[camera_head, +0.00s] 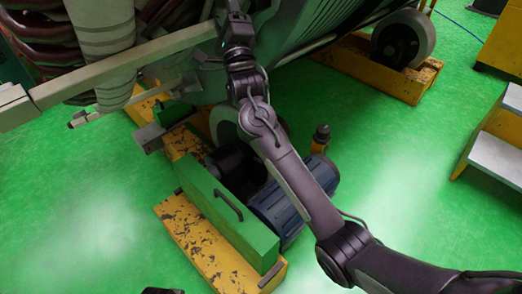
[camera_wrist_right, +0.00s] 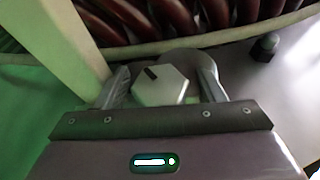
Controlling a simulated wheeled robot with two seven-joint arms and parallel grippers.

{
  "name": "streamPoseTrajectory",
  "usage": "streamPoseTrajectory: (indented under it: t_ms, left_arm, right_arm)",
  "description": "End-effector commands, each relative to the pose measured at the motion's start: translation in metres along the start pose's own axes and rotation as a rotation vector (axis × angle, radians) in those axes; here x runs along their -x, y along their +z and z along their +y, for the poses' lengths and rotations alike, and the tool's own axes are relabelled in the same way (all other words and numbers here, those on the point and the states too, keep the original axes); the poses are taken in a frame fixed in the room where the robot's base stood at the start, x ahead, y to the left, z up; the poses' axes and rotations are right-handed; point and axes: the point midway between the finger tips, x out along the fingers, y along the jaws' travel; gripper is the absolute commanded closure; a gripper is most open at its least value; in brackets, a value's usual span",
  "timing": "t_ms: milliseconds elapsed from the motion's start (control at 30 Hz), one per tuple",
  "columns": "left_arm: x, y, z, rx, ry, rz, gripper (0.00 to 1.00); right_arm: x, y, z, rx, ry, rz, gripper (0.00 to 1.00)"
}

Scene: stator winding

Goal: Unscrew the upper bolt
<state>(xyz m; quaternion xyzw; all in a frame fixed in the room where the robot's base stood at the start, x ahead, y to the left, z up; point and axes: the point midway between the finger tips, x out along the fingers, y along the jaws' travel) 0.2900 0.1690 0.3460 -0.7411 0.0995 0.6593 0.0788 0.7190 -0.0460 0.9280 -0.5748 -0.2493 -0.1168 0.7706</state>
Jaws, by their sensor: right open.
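A pale grey hexagonal bolt head (camera_wrist_right: 162,86) with a dark mark on its face shows in the right wrist view. It sits between the two fingers of my right gripper (camera_wrist_right: 162,72), which is open. I see a gap on either side of the bolt head, so the fingers stand around it without visibly gripping it. In the head view my right arm reaches up to the stator's side, and the right gripper (camera_head: 236,12) is at the top edge. The bolt is not visible there.
A dark bolt or nut (camera_wrist_right: 265,46) stands right of the gripper. Reddish-brown windings (camera_wrist_right: 185,14) lie behind, beside a pale beam (camera_wrist_right: 62,38). Below my arm are a green box with a handle (camera_head: 225,212), a blue motor (camera_head: 280,212) and a yellow base (camera_head: 200,245).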

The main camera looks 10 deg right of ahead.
Motion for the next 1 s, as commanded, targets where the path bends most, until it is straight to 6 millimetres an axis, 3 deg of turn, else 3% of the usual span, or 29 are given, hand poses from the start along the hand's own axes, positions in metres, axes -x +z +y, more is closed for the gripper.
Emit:
streamPoseTrajectory:
  t_ms: [33,100,533,600,1000]
  left_arm:
    - [-0.018,0.002,0.0,0.0,0.0,0.0,1.0]
    - [-0.03,0.004,-0.001,0.0,0.0,0.0,1.0]
    - [-0.084,0.01,-0.001,0.0,0.0,0.0,1.0]
    - [-0.074,0.009,-0.001,0.0,0.0,0.0,1.0]
    - [-0.065,0.008,-0.001,0.0,0.0,0.0,1.0]
  right_arm:
    - [0.004,-0.001,0.007,-0.008,-0.029,-0.002,0.38]
    - [0.004,-0.002,0.006,-0.024,-0.067,-0.002,0.38]
    - [0.003,-0.001,0.001,-0.106,-0.262,-0.003,0.38]
    - [0.01,0.0,0.0,-0.11,-0.257,0.0,0.38]
    - [0.076,0.001,0.017,-0.109,-0.254,0.002,0.38]
